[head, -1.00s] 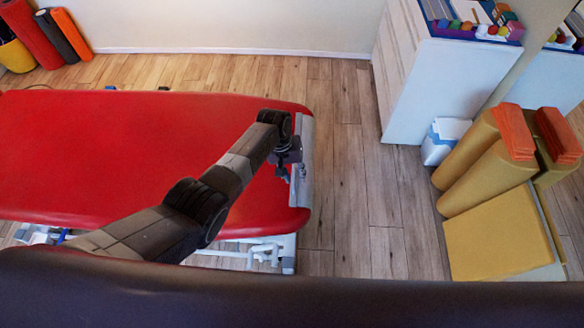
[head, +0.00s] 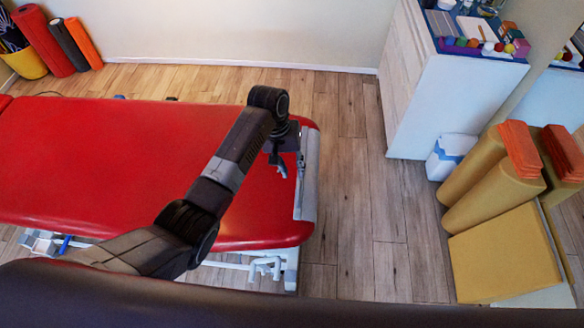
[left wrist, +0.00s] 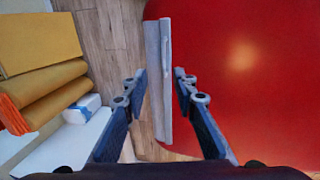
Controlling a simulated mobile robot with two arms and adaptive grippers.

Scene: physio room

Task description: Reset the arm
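My left arm comes in from the lower left in the head view and reaches over the red treatment table (head: 110,165). My left gripper (head: 291,165) hangs near the table's right end, beside the grey end bar (head: 307,175). In the left wrist view its two fingers are spread apart, with nothing between the fingertips (left wrist: 157,78). The grey bar (left wrist: 158,100) and the red tabletop (left wrist: 245,90) lie beyond the fingers. My right gripper is in neither view.
Yellow bolsters (head: 480,180) with orange blocks (head: 521,148) and a yellow wedge (head: 505,250) stand at right. A white cabinet (head: 450,95) and a small white bin (head: 447,157) are behind. Rolled mats (head: 44,40) stand at far left. The wooden floor (head: 365,210) between table and bolsters is clear.

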